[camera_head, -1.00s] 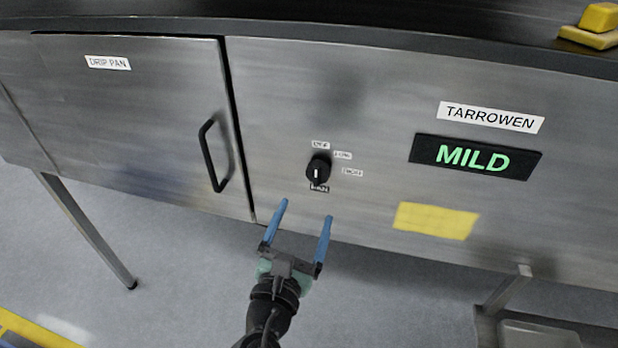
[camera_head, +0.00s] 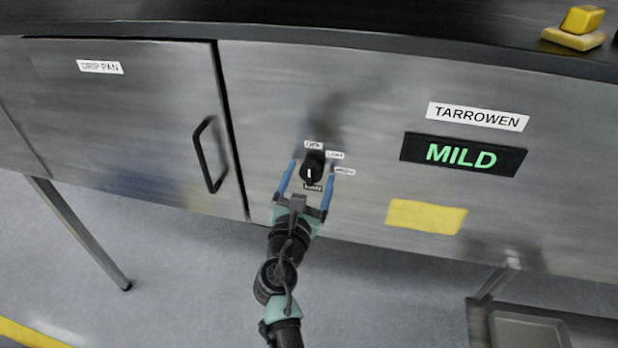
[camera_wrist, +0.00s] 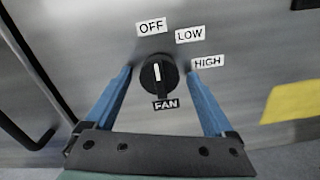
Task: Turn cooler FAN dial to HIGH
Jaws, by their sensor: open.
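The black FAN dial (camera_head: 311,172) is on the steel front panel, and it also shows in the wrist view (camera_wrist: 158,76). Its white pointer line points up toward the OFF label (camera_wrist: 152,27). The LOW label (camera_wrist: 190,35) is up and right of the dial, and the HIGH label (camera_wrist: 208,63) is to its right. The FAN label (camera_wrist: 166,104) is below it. My gripper (camera_head: 308,170) is open, with a blue finger on each side of the dial. No contact with the dial is visible.
A cabinet door marked DRIP PAN, with a black handle (camera_head: 207,155), is left of the dial. A display reading MILD (camera_head: 462,154) and a yellow patch (camera_head: 426,216) are to the right. A yellow object (camera_head: 577,28) sits on the dark top.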

